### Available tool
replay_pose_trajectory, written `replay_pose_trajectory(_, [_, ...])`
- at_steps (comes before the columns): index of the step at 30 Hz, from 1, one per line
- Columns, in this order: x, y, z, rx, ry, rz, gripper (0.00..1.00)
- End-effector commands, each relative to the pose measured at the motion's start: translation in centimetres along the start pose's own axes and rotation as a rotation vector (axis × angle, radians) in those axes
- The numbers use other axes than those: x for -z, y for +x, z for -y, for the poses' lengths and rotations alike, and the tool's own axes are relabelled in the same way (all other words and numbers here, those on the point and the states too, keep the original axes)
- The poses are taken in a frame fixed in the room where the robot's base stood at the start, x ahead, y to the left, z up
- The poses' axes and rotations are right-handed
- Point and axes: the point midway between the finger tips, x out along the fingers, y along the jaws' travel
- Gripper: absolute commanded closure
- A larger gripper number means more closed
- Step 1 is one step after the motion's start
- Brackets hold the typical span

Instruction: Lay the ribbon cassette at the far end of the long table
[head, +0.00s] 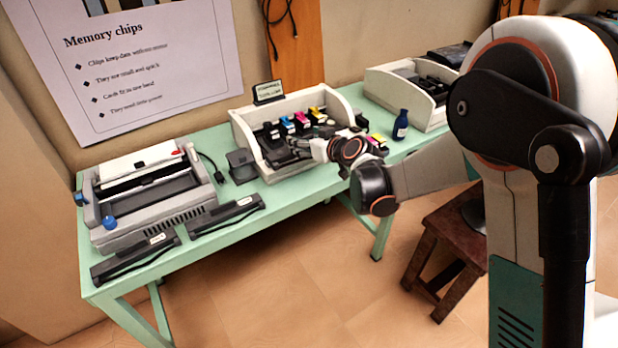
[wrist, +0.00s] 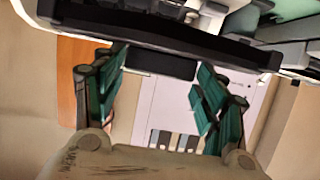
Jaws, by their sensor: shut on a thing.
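My gripper (head: 292,150) is over the front of the white tray in the middle of the long green table (head: 322,186). In the wrist view its teal fingers (wrist: 160,80) close on either side of the dark block of a long black bar, which looks like a ribbon cassette (wrist: 160,62). In the head view I cannot separate the held piece from the dark parts around it. Two similar black cassettes with white labels lie in front of the printer, one at the front left (head: 135,258) and one to its right (head: 225,215).
A grey printer (head: 150,195) fills the table's left end. The white tray (head: 245,135) holds several ink cartridges, with a small sign behind. A dark block (head: 241,166), a blue bottle (head: 400,125) and another white tray (head: 385,92) stand along the table. A wooden stool (head: 455,235) is in front.

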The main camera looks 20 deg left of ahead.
Motion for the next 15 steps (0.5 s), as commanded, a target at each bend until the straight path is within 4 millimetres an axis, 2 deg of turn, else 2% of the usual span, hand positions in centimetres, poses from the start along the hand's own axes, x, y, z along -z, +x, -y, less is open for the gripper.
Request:
replay_pose_trajectory(1, [-1.6, 0.7, 0.0, 0.0, 0.0, 0.0, 0.6])
replay_pose_trajectory(6, [-5.1, 2.1, 0.0, 0.0, 0.0, 0.0, 0.6])
replay_pose_trajectory(10, [-6.6, 2.7, 0.0, 0.0, 0.0, 0.0, 0.6])
replay_pose_trajectory(15, [-7.3, 3.0, 0.0, 0.0, 0.0, 0.0, 0.6])
